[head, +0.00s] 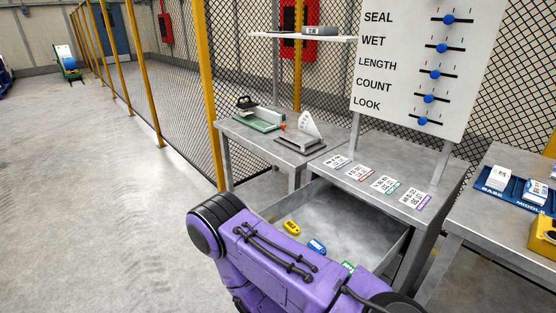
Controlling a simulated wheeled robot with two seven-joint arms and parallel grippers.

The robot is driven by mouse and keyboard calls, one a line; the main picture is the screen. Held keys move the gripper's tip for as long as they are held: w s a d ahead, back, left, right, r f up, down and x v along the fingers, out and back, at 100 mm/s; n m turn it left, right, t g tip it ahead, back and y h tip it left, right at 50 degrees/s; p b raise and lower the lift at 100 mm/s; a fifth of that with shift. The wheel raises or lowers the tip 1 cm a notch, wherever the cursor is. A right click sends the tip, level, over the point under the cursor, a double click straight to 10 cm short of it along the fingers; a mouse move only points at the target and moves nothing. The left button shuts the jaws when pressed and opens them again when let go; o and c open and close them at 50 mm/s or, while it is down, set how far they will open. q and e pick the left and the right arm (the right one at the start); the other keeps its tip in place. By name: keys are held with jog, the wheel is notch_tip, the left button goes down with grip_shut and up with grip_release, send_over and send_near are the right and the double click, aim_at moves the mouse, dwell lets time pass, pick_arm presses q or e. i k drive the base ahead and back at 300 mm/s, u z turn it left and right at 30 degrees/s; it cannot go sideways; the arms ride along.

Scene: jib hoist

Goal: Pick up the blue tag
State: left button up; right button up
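The blue tag (316,246) lies flat in the open grey metal drawer (372,215), close beside the upper edge of one of my purple arm links. A yellow tag (291,227) lies to its upper left. A green tag (348,267) lies to its lower right, partly hidden by my arm. My arm crosses in front of the drawer and hides its near part. Neither of my grippers shows in the head view, so I cannot see where they are relative to the tag.
Printed cards (385,184) lie on the table top above the drawer. A white slider board (415,65) stands behind them. A side table at left holds a green device (258,119). A blue tray (510,187) sits on the right table.

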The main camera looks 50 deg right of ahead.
aim_at(314, 244)
jog(key=i, duration=2.45)
jog(key=z, duration=3.8)
